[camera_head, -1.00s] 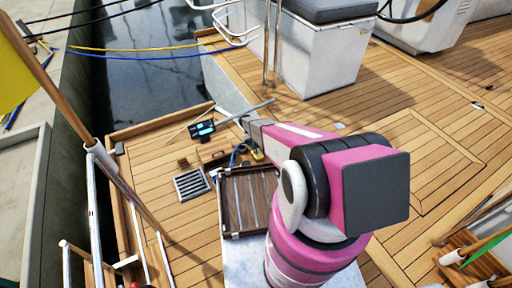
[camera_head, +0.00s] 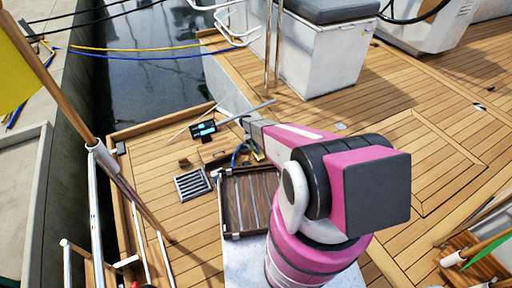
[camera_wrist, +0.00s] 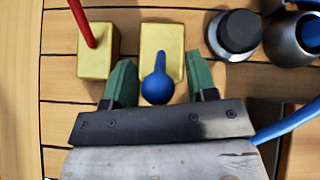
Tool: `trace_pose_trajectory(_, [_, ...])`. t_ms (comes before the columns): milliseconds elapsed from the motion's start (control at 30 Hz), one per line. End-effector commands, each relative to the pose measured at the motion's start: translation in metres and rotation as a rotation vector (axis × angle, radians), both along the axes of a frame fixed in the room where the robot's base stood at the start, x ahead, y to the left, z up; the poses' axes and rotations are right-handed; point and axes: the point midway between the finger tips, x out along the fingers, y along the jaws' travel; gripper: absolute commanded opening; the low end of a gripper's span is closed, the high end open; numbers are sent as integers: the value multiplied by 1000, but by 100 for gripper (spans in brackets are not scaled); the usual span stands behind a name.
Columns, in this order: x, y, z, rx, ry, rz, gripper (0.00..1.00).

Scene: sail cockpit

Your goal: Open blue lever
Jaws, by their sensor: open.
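The blue lever (camera_wrist: 155,88) shows in the wrist view, with a round blue knob on a short stem. It rises from a yellow block (camera_wrist: 172,40). My gripper (camera_wrist: 152,78) is open, with one green finger to the left of the knob and one to the right. Gaps show between the knob and both fingers, so it does not look gripped. In the head view my arm reaches down to the deck, and the lever is too small and hidden to make out.
A second yellow block (camera_wrist: 97,55) with a red lever (camera_wrist: 82,22) stands left of the blue one. A dark round knob (camera_wrist: 238,32) stands on the right. A blue hose (camera_wrist: 288,122) lies at lower right. A slatted wooden tray (camera_head: 232,205) and a grate (camera_head: 191,184) lie near my arm.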

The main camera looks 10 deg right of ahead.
Motion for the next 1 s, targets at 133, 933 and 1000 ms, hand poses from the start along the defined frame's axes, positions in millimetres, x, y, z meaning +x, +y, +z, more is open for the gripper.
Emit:
trace_pose_trajectory(133, [6, 2, 5, 0, -1, 1, 52])
trace_pose_trajectory(933, [78, 32, 66, 0, 1, 1, 52])
trace_pose_trajectory(1000, [78, 32, 66, 0, 1, 1, 52])
